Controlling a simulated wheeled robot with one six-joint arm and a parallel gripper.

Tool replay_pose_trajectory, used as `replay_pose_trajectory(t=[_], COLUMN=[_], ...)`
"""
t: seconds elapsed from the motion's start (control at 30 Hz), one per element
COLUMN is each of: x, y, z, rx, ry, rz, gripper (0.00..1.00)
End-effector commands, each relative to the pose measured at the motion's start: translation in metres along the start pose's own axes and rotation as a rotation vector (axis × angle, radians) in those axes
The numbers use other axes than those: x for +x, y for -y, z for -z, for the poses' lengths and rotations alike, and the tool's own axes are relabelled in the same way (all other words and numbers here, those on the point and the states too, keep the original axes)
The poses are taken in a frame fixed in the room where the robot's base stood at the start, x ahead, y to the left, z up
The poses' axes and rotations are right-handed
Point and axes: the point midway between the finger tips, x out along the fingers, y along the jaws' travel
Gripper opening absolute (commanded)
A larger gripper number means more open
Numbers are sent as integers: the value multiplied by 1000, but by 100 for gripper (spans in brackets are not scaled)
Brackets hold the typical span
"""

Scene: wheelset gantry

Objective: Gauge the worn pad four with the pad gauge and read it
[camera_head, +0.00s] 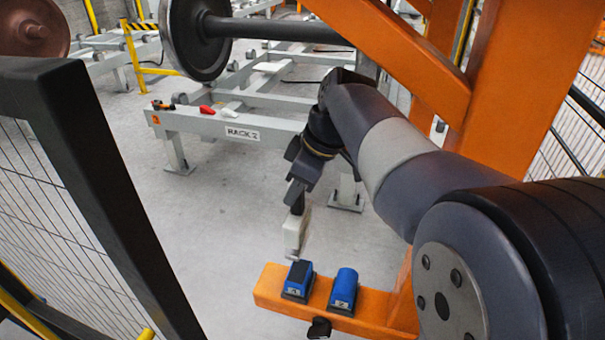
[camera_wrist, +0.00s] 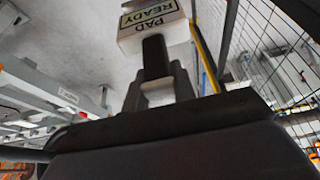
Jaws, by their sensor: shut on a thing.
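My gripper (camera_head: 297,196) is shut on a pale box-shaped pad gauge (camera_head: 295,232), which hangs below it with a thin tip at the bottom. In the wrist view my gripper (camera_wrist: 157,70) grips the gauge (camera_wrist: 176,42), whose label or screen reads "PAD READY" upside down. Two blue pads sit on an orange beam. The left pad (camera_head: 298,281) has a dark top and a small mark I cannot read surely; the right pad (camera_head: 343,291) looks bluer, with a mark like "2". The gauge tip is at the far edge of the left pad; I cannot tell whether it touches.
The orange beam (camera_head: 272,284) joins an orange post on the right. A black knob (camera_head: 319,328) is on its near side. A dark-framed mesh fence (camera_head: 105,190) stands left. Behind is a grey rack (camera_head: 205,121) labelled "RACK 2" with small items, and a wheelset (camera_head: 195,38). Floor between is clear.

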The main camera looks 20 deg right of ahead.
Motion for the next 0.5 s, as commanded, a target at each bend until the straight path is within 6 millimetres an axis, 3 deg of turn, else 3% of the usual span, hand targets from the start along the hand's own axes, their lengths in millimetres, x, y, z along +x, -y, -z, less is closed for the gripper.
replay_pose_trajectory(t=[0.5], x=[3], y=[0], z=[-2], rx=[0], ry=[-1], rz=[-1], gripper=[0])
